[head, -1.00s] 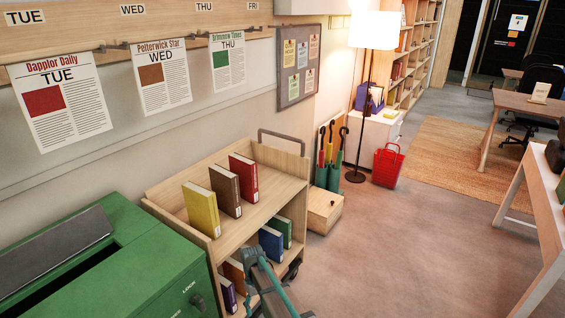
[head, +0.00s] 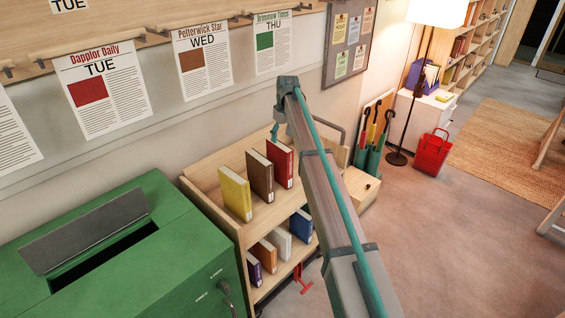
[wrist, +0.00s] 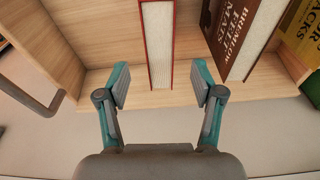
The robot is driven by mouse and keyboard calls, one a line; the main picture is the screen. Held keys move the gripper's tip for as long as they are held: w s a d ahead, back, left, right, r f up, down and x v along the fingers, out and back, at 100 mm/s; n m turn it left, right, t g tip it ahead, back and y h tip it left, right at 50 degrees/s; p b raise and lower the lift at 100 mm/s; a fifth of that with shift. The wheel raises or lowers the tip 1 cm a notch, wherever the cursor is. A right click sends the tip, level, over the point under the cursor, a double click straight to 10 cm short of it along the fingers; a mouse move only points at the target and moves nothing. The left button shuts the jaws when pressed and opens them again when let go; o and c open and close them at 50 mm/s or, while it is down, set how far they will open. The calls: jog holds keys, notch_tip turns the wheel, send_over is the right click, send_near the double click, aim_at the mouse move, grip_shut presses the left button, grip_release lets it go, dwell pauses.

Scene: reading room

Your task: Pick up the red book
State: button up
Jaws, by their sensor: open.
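The red book (head: 280,163) stands upright on the top shelf of the wooden cart (head: 212,195), rightmost of three books. In the wrist view the red book (wrist: 158,45) shows its pale page edges between thin red covers. My gripper (wrist: 161,82) is open and empty, with its teal and grey fingers one on each side of the book's line, just short of its near end. In the head view my arm reaches up over the cart, and only a small teal part of my gripper (head: 275,132) shows behind it.
A brown book (head: 260,174) stands close left of the red one, then a yellow book (head: 236,193). Several books fill the lower shelf. A green bin (head: 150,255) is at left, an umbrella stand (head: 368,158) at right. Newspapers hang on the wall behind.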

aim_at(280, 144)
jog(key=f, duration=0.1)
jog(key=f+p, duration=0.1)
jog(key=f, duration=0.3)
jog(key=shift+w+a+f, duration=0.1)
jog(key=shift+w+a, duration=0.15)
jog(key=shift+w, duration=0.1)
jog(key=shift+w+a+f+p, duration=0.15)
jog(key=shift+f+p, duration=0.6)
jog(key=shift+f, duration=0.55)
jog(key=shift+w+a+f+p, duration=0.15)
jog(key=shift+f+p, duration=0.55)
jog(key=shift+f, duration=0.6)
jog(key=shift+s, duration=0.1)
grip_shut()
